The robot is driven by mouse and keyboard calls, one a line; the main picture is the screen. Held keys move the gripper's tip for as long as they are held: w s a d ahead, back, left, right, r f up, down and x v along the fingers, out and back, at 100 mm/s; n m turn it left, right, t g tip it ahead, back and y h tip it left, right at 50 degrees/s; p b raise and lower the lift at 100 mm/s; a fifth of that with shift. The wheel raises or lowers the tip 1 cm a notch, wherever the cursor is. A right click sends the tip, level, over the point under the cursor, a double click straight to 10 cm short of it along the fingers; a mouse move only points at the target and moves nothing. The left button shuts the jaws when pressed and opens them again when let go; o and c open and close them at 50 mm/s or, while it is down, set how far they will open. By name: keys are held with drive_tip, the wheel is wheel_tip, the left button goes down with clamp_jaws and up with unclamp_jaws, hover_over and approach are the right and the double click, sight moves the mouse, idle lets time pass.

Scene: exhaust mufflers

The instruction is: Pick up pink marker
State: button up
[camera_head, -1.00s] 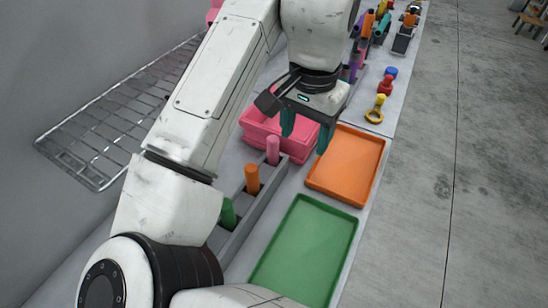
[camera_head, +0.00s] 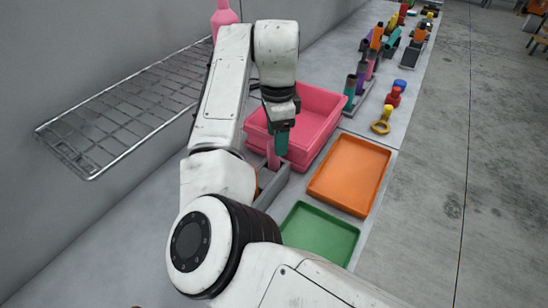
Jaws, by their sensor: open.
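The pink marker (camera_head: 273,155) stands upright in the grey holder (camera_head: 273,184), in front of the pink bin. My gripper (camera_head: 280,145) points down with its teal fingers right at the upper part of the marker. The fingers overlap in this view, so the gap between them is hidden, but the gripper is open. I cannot tell whether the marker is between the fingers or just beside them. My arm hides most of the holder, and only a sliver of the orange marker (camera_head: 256,188) shows.
A pink bin (camera_head: 325,100) stands right behind the gripper. An orange tray (camera_head: 350,172) and a green tray (camera_head: 320,236) lie to the right. A wire rack (camera_head: 125,110) is on the left. Coloured tools stand farther back along the table (camera_head: 398,135).

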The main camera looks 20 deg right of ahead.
sight(273, 161)
drive_tip(key=shift+w+a+f+p, duration=0.1)
drive_tip(key=shift+w+f+p, duration=0.1)
drive_tip(key=shift+f, duration=0.8)
drive_tip(key=shift+w+d+f+p, duration=0.1)
drive_tip(key=shift+f+p, duration=0.1)
drive_tip(key=shift+f, duration=0.85)
drive_tip(key=shift+w+a+f+p, duration=0.1)
drive_tip(key=shift+f+p, duration=0.1)
drive_tip(key=shift+f, duration=0.8)
drive_tip(key=c, duration=1.1)
